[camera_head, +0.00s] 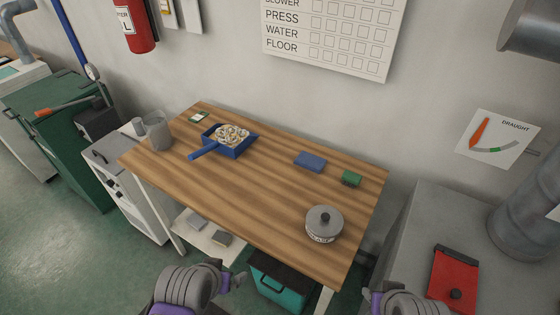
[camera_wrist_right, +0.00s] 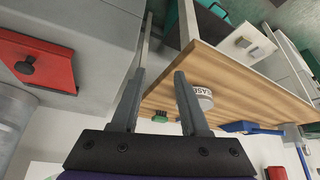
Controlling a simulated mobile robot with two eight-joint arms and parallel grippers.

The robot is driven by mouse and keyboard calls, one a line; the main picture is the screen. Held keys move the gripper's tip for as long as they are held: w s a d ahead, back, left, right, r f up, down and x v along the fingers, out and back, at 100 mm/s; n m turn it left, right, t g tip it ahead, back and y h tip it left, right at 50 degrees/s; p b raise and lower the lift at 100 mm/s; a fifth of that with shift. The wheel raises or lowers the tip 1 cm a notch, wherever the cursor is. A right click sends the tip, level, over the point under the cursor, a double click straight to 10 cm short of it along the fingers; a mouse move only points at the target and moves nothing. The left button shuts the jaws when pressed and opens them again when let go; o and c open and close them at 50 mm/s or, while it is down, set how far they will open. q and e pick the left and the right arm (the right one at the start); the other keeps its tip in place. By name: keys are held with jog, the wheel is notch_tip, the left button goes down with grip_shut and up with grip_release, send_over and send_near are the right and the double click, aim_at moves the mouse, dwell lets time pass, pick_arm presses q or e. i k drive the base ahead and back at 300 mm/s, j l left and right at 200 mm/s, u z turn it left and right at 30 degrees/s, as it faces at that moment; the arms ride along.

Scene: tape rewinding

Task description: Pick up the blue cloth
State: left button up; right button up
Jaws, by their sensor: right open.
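The blue cloth (camera_head: 310,161) lies flat as a small folded rectangle on the wooden table (camera_head: 265,190), toward its back edge and left of a small green block. I cannot make the cloth out clearly in the right wrist view. My right gripper (camera_wrist_right: 160,74) is open with nothing between its fingers, apart from the cloth. In the head view my right arm (camera_head: 398,302) shows only at the bottom edge, in front of the table. My left arm (camera_head: 190,287) is at the bottom edge left of it, and its finger state does not show clearly.
A blue dustpan (camera_head: 212,147) holding pale scraps and a grey cup (camera_head: 158,132) are at left. Bare wood lies in front of the cloth.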

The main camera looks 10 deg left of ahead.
aim_at(313, 163)
jog(key=i+j+u, duration=0.3)
jog(key=j, duration=0.2)
jog(key=i+j+u, duration=0.3)
jog(key=i+j, duration=0.15)
